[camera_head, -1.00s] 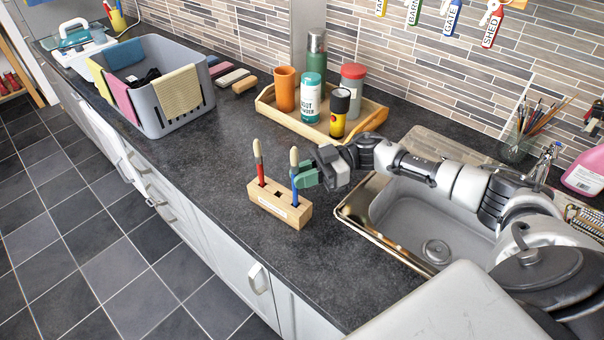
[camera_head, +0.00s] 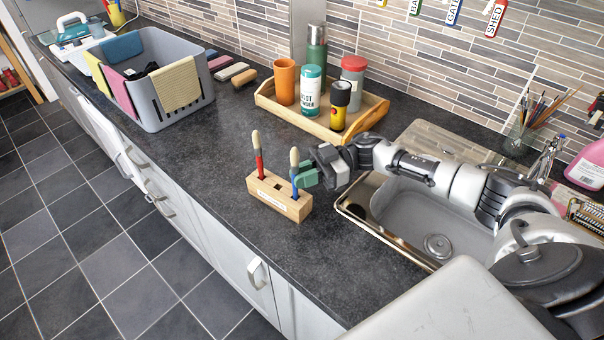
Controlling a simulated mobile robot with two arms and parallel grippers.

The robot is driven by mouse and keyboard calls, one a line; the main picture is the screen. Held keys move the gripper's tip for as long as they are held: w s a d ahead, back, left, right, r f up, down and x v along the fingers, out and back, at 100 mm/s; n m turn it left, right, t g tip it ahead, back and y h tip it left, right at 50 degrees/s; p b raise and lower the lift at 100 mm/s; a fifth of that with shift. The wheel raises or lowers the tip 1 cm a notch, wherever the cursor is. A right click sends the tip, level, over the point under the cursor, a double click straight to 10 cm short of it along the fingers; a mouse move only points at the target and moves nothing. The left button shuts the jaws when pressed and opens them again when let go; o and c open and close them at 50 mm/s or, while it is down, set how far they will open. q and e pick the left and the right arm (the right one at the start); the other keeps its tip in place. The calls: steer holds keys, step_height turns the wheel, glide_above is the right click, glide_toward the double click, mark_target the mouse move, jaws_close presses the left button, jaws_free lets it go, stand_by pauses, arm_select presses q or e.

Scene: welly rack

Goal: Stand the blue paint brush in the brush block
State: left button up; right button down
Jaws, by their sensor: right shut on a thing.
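The wooden brush block (camera_head: 270,199) stands on the dark worktop near its front edge. A red brush (camera_head: 258,158) stands upright in its left end. The blue paint brush (camera_head: 294,178) is upright, pale bristles up, at the block's right end, its lower end meeting the block's top there. My right gripper (camera_head: 301,174), with green fingertips, reaches in from the right and is shut on the blue brush, above the block. The fingers hide part of the handle. How deep the brush sits in its hole cannot be seen. A dark open hole shows between the brushes. My left gripper is not in view.
The sink (camera_head: 420,215) lies right of the block, under my right arm. A wooden tray (camera_head: 372,118) with a cup, bottles and cans stands behind. A grey basket (camera_head: 150,110) with cloths stands at the left. Worktop around the block is clear.

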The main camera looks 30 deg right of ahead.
steer(key=shift+f, duration=0.4)
steer(key=c, duration=1)
jaws_free()
steer(key=shift+r, duration=0.1)
steer(key=shift+c, duration=0.2)
steer(key=shift+d, duration=0.1)
steer(key=shift+d+b, duration=0.3)
steer(key=shift+b, duration=0.1)
steer(key=s+d+r+b, duration=0.1)
steer(key=d+b, duration=0.2)
steer(key=d, duration=0.7)
steer(key=shift+s, duration=0.1)
